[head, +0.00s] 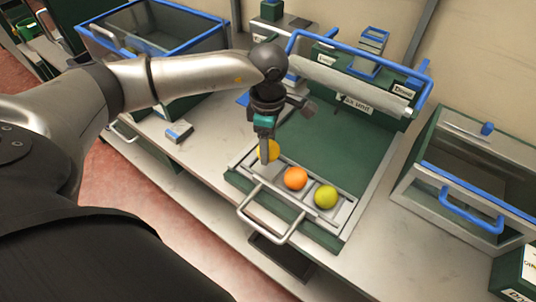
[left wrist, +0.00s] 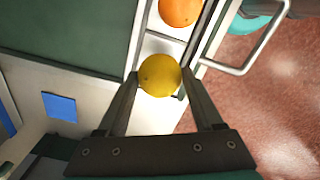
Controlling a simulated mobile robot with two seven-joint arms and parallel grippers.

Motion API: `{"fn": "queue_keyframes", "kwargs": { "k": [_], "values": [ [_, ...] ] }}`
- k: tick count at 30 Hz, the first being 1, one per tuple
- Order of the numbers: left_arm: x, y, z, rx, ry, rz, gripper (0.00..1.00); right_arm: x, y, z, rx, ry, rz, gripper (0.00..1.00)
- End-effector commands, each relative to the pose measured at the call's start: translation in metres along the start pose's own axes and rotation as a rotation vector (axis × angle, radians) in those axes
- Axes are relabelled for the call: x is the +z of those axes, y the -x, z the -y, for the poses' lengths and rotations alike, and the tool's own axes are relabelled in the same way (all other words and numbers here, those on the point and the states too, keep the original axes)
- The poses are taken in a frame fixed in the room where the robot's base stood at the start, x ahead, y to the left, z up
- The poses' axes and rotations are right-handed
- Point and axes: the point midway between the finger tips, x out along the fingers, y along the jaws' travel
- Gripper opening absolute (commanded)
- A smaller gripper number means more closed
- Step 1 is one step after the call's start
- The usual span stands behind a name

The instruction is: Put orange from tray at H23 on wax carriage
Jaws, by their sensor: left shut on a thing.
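My left gripper (head: 268,148) is at the left end of the wax unit's carriage (head: 318,212). It is shut on a yellow-orange fruit (head: 272,151); in the left wrist view the fruit (left wrist: 160,75) sits between the two fingertips. The fruit is over or in the left place of the carriage; I cannot tell whether it touches the bottom. An orange fruit (head: 295,178) lies in the middle place and a yellow-green fruit (head: 326,197) in the right place. The orange one also shows in the left wrist view (left wrist: 180,10). My right gripper does not show.
The wax unit's blue-handled cover (head: 350,85) stands raised behind the green bed. A blue-rimmed bin (head: 155,50) is at the back left. A clear-fronted box with a blue handle (head: 470,180) is at the right. A small blue-and-white block (head: 179,132) lies on the counter.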

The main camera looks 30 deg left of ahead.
Motion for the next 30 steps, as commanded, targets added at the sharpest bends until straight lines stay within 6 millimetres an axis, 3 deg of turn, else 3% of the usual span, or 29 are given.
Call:
{"fn": "queue_keyframes", "kwargs": {
  "k": [9, 20, 21, 24, 30],
  "values": [
    [0.000, -0.041, 0.001, -0.001, 0.000, -0.002, 0.01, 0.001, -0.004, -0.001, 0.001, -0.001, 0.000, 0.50],
    [0.000, -0.045, 0.000, 0.000, 0.000, -0.001, 0.01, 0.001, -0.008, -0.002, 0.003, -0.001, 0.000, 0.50],
    [0.000, -0.044, 0.000, 0.000, 0.000, -0.001, 0.71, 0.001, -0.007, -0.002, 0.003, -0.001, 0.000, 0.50],
    [0.000, -0.043, 0.000, -0.001, 0.000, -0.001, 0.80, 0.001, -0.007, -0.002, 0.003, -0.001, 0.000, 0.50],
    [-0.001, -0.043, 0.000, -0.001, 0.000, -0.002, 0.80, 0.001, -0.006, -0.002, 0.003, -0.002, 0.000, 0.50]
  ]
}}
